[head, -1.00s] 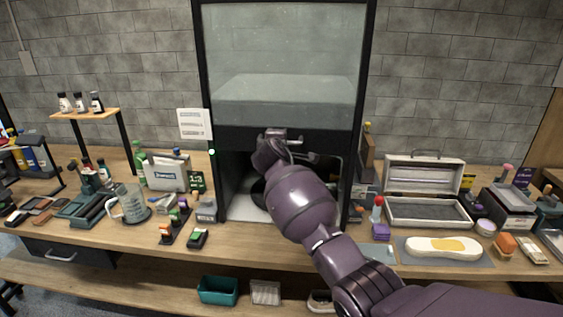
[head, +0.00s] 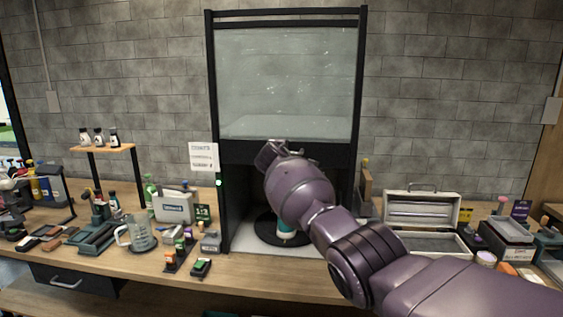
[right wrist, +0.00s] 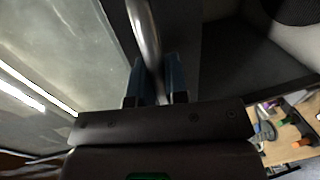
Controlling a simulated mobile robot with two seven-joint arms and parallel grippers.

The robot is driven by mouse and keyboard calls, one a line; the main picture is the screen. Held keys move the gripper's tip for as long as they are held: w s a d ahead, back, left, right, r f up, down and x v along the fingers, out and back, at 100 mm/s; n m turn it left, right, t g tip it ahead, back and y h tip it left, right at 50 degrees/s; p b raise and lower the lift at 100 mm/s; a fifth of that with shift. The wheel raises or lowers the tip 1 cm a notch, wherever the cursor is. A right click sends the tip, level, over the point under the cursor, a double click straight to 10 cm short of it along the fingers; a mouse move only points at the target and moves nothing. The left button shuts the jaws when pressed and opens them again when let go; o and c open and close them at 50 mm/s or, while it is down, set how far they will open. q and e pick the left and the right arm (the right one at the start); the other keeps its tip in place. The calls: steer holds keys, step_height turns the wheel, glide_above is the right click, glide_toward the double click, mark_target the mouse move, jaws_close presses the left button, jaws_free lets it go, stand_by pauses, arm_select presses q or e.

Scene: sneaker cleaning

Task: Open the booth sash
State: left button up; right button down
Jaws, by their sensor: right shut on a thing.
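The booth sash (head: 287,85) is a cloudy glass panel with a dark bottom bar (head: 235,152), raised in the black booth frame (head: 214,110). The booth is open below it. My right gripper (head: 268,153) is at the bar, and my forearm hides the sash handle in the head view. In the right wrist view, the blue-padded fingers (right wrist: 156,78) are shut on the curved metal sash handle (right wrist: 147,30). My left gripper is not in view.
Inside the booth, a black turntable (head: 262,230) carries a white and green item (head: 286,230), partly hidden by my arm. A glass jug (head: 139,234) and small blocks stand left of the booth. An open case (head: 420,208) stands at right.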

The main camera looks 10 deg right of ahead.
steer(key=shift+r, duration=0.2)
stand_by(0.3)
steer(key=c, duration=1.1)
jaws_free()
steer(key=shift+w, duration=0.1)
steer(key=shift+c, duration=0.2)
steer(key=v, duration=1.1)
steer(key=shift+p, duration=0.3)
steer(key=shift+w, duration=0.1)
